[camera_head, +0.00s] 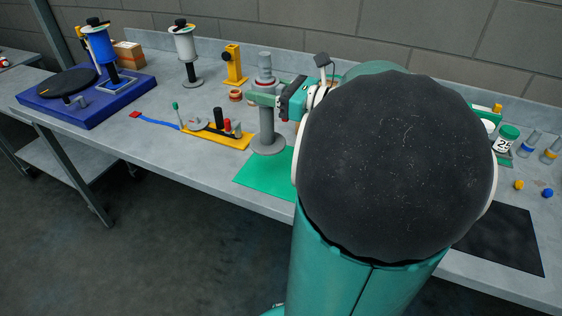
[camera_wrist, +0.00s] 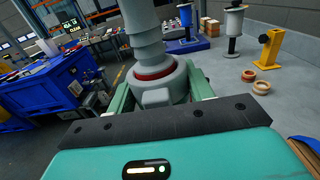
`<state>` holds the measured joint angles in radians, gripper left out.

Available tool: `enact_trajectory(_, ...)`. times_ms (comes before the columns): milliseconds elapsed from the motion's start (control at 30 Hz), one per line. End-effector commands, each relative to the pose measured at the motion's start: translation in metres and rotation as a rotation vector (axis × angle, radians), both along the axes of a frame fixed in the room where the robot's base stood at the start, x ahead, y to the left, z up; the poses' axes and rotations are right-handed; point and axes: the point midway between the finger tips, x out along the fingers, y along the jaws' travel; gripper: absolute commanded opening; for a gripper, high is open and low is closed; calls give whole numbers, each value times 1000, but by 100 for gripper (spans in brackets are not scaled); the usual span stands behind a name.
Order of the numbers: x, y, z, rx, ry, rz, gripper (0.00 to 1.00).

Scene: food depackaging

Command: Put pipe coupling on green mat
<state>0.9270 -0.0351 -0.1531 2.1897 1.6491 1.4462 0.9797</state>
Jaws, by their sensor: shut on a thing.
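The pipe coupling looks to be the tall grey stepped part (camera_head: 267,124), with a narrow top and a wide round foot. It stands about upright at the far left corner of the green mat (camera_head: 262,178). I cannot tell whether its foot touches the mat or hangs just above it. My gripper (camera_head: 264,99) is shut around its upper part, level with a collar. In the wrist view the grey part (camera_wrist: 147,50) rises between the two green fingers, with a red ring near the grip. My arm hides the right part of the mat.
Orange-brown rings (camera_head: 235,95) and a yellow stand (camera_head: 234,66) are behind. A yellow tool holder (camera_head: 216,136) lies left of the mat. A blue base (camera_head: 88,100) with a spool is far left. A black mat (camera_head: 507,240) and a jar (camera_head: 506,139) are right.

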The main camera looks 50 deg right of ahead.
Motion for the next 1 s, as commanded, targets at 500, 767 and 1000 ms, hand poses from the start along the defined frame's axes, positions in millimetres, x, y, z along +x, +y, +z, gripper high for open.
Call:
enact_trajectory(500, 0, -1, -69, 3, 1, -2, 0)
enact_trajectory(767, 2, -2, -99, 2, 1, -1, 0)
enact_trajectory(1000, 3, -2, -100, 0, 0, -1, 0)
